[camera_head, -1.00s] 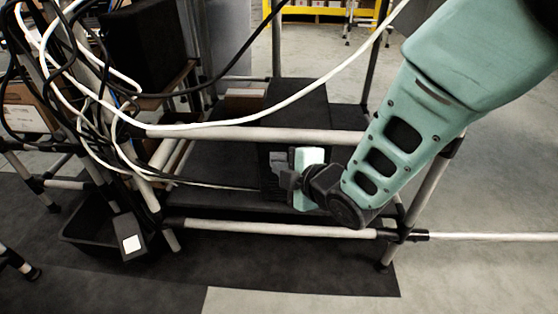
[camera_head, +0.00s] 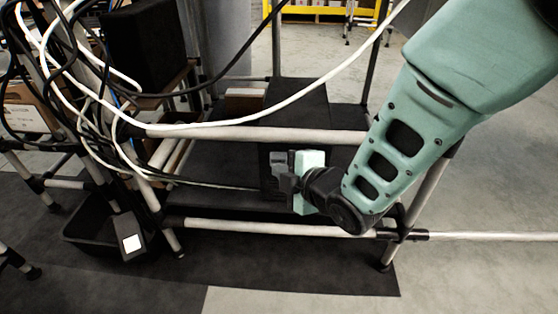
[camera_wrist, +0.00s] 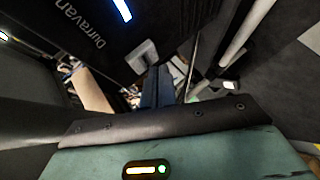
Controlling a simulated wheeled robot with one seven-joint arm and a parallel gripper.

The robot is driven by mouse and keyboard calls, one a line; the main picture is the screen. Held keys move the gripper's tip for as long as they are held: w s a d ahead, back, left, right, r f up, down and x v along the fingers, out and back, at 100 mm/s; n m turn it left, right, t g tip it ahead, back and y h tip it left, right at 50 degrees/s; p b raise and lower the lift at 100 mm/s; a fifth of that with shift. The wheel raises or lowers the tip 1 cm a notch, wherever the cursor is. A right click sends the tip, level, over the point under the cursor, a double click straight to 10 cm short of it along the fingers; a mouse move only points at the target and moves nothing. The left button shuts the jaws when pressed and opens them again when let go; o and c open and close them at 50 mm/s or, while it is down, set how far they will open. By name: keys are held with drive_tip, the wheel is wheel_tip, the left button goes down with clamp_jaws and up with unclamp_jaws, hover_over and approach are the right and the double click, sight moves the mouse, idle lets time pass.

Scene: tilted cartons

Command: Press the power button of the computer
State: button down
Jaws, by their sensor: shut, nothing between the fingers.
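The computer appears as a black box (camera_head: 298,101) on the low shelf inside the pipe rack; its near face is partly hidden behind my gripper. I cannot tell which part is the power button. My gripper (camera_head: 281,172) is shut and empty, close to the box's near face. Its dark fingers show in the wrist view (camera_wrist: 157,86), below and right of the lit strip. Contact with the panel cannot be told.
A white rack pipe (camera_head: 265,133) runs above my gripper and another (camera_head: 270,229) below it. White and black cables (camera_head: 60,75) hang at the left. A black bin (camera_head: 92,238) stands at the lower left. Open floor (camera_head: 480,190) lies at the right.

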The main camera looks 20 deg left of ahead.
drive_tip(key=s+d, duration=0.1)
drive_tip(key=s, duration=0.5)
drive_tip(key=shift+d, duration=0.2)
idle(0.4)
drive_tip(key=s+d+r+m+g+h+p, duration=0.3)
drive_tip(key=d+r+m+h+p, duration=0.2)
drive_tip(key=d+r+m+p, duration=0.55)
drive_tip(key=s+d+r+m+g+h+p, duration=0.2)
drive_tip(key=s+d+r+m+h, duration=0.15)
drive_tip(key=s+d+r, duration=0.35)
drive_tip(key=s+d+r+m+g+h+p, duration=0.2)
drive_tip(key=s+d+r+m+g+p, duration=0.15)
drive_tip(key=d+r, duration=0.4)
wheel_tip(320, 180, up, 36)
drive_tip(key=d+p, duration=0.1)
drive_tip(key=p, duration=3.5)
drive_tip(key=shift+s+d+f+t+y+p, duration=0.15)
drive_tip(key=shift+s+f+t+y+p, duration=0.05)
drive_tip(key=shift+s+t+y+p, duration=0.15)
